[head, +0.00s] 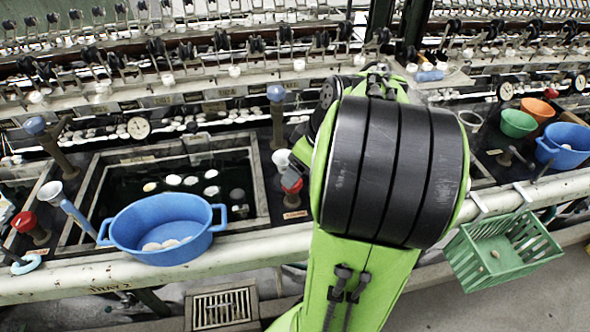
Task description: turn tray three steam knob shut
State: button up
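A red knob (291,184) on a dark post stands right of the dark water basin (262,190), with a small label below it that I cannot read. Another red knob (24,221) stands at the far left. The front rail reads "TRAY 2" below the left part of the basin; no tray three label is readable. My green and black arm covers the area right of the nearer knob. A grey end part, apparently my gripper (299,160), shows beside and above that knob. Its fingers are not clear, and I cannot tell whether it touches the knob.
A blue tub (161,229) with pale cocoons sits at the basin's front edge. Blue-topped levers (277,118) stand behind. A green basket (502,249) hangs from the white rail (255,248) at right. Green (517,123) and blue (565,146) bowls stand farther right. A floor drain (224,307) lies in front.

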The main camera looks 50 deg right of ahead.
jog(key=p+v, duration=0.4)
jog(key=v, duration=0.7)
